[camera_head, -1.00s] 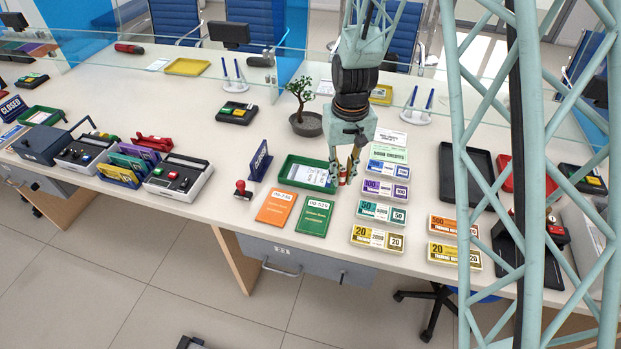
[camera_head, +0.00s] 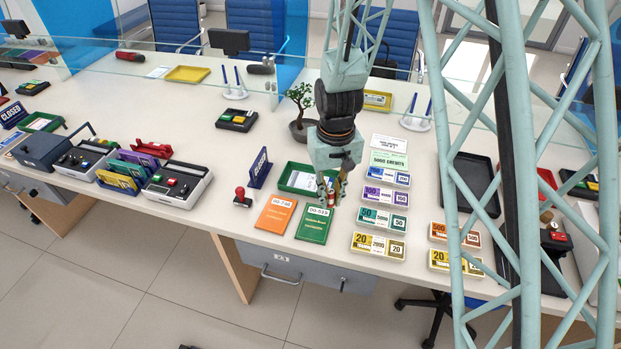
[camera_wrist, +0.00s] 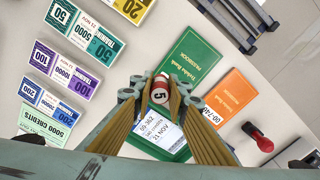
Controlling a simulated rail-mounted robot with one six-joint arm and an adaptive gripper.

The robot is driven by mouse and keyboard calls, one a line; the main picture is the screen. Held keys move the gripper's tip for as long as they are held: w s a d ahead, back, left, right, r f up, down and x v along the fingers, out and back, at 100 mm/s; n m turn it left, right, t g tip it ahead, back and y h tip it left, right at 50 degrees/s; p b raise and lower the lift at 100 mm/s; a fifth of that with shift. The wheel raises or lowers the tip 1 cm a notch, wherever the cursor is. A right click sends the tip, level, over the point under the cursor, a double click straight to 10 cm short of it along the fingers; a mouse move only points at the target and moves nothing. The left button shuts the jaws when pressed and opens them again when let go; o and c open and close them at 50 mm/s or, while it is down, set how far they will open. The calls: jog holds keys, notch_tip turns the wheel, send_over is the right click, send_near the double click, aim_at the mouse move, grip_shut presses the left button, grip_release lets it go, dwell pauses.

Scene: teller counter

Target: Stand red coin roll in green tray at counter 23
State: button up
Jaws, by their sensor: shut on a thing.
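My gripper (camera_head: 333,198) is shut on the red coin roll (camera_head: 331,188), which looks roughly upright in the head view. In the wrist view the roll (camera_wrist: 160,94) shows a pale round end marked 5 and a red side, between my fingertips (camera_wrist: 160,88). The green tray (camera_head: 283,181) lies on the counter just left of and behind my gripper, with a white printed slip in it. Its green rim also shows in the wrist view (camera_wrist: 181,155), below the roll and partly hidden by my fingers. The roll appears above the counter near the tray's right front corner; its exact height is unclear.
A green passbook (camera_head: 314,225) and an orange one (camera_head: 275,214) lie in front of the tray. A red stamp (camera_head: 242,197) and a blue closed sign (camera_head: 260,168) stand left. Banknote stacks (camera_head: 382,219) lie right. A potted bonsai (camera_head: 300,112) stands behind.

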jog(key=b, duration=0.1)
send_over(310, 183)
jog(key=shift+w+d+f, duration=0.1)
jog(key=shift+w+f, duration=0.05)
jog(key=shift+f, duration=0.55)
jog(key=shift+f, duration=0.15)
jog(key=shift+f+b, duration=0.55)
jog(key=shift+f, duration=1.1)
jog(key=o, duration=0.9)
jog(key=shift+r, duration=0.15)
